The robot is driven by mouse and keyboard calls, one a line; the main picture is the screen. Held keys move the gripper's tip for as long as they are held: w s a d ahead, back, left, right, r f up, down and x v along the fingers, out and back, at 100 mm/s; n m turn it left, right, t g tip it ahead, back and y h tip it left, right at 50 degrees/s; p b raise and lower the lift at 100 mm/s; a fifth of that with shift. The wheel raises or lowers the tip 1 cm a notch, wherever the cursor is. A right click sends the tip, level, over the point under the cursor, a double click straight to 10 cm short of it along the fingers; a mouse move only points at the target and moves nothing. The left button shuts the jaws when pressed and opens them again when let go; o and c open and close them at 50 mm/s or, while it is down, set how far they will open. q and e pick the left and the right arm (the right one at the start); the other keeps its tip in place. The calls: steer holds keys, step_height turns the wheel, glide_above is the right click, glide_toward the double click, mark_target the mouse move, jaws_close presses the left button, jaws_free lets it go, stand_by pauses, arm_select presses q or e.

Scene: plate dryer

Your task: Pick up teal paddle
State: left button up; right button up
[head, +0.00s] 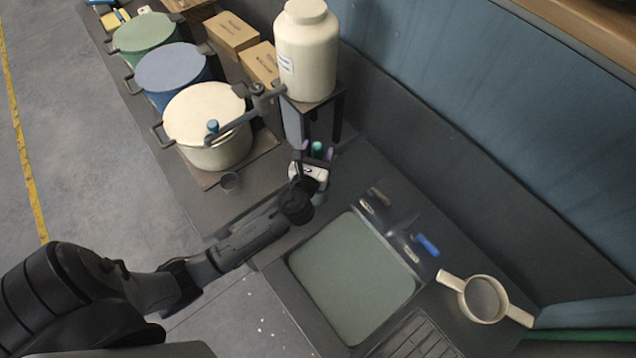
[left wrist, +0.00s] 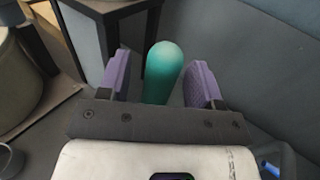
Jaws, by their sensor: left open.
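The teal paddle (head: 317,147) shows only as a rounded teal end in the head view, just in front of the stand. In the left wrist view its smooth teal end (left wrist: 163,68) rises between two purple finger pads; its lower part is hidden behind the gripper body. My left gripper (head: 318,151) is open, with one finger on each side of the teal piece. In the left wrist view my left gripper (left wrist: 161,72) shows a gap on both sides of it, wider on the left low down. My right gripper is not in view.
A black stand (head: 338,108) bearing a cream jar (head: 306,55) is close behind the gripper. Cream (head: 205,115), blue (head: 172,68) and green (head: 146,33) pots line the counter to the left.

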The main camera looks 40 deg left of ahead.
arm_select(q)
steer(key=shift+x, duration=0.9)
steer(key=shift+c, duration=0.3)
steer(key=c, duration=0.9)
